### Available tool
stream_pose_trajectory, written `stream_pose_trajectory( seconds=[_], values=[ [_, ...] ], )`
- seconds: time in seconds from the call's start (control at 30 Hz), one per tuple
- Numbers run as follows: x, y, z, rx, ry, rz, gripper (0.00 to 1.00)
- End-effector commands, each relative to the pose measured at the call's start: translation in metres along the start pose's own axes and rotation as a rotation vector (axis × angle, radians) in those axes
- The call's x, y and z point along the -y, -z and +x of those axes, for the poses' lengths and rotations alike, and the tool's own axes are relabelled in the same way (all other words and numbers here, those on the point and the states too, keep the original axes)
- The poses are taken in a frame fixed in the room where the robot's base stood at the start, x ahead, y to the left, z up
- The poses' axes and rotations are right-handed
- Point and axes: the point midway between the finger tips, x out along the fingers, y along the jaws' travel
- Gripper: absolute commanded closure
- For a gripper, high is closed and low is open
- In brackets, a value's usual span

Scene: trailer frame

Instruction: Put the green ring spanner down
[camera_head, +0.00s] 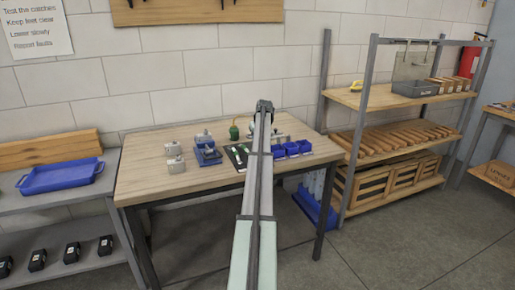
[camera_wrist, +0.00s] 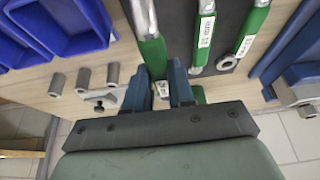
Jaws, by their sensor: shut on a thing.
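My gripper (camera_wrist: 163,88) is shut on the green ring spanner, low over the bench. Another (camera_wrist: 248,35) has a ring end. In the head view my arm hides the gripper's fingers; the mat (camera_head: 233,158) shows left of the arm.
Blue bins (camera_head: 292,149) stand right of my arm on the wooden bench (camera_head: 150,182). Several grey metal sleeves (camera_wrist: 83,78) stand near the gripper. A blue holder (camera_head: 208,155) and grey blocks (camera_head: 175,165) are left of the mat. A green can (camera_head: 234,131) stands behind it.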

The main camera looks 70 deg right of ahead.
Motion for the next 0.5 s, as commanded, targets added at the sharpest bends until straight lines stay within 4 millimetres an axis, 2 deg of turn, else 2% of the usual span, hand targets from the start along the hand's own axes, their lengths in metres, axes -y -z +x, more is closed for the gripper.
stream_pose_trajectory(
  seconds=[0.4, 0.5],
  values=[
    [0.0, -0.016, 0.037, 0.0, 0.0, 0.0, 1.0],
    [0.0, -0.017, 0.041, -0.001, 0.0, 0.0, 1.0]
  ],
)
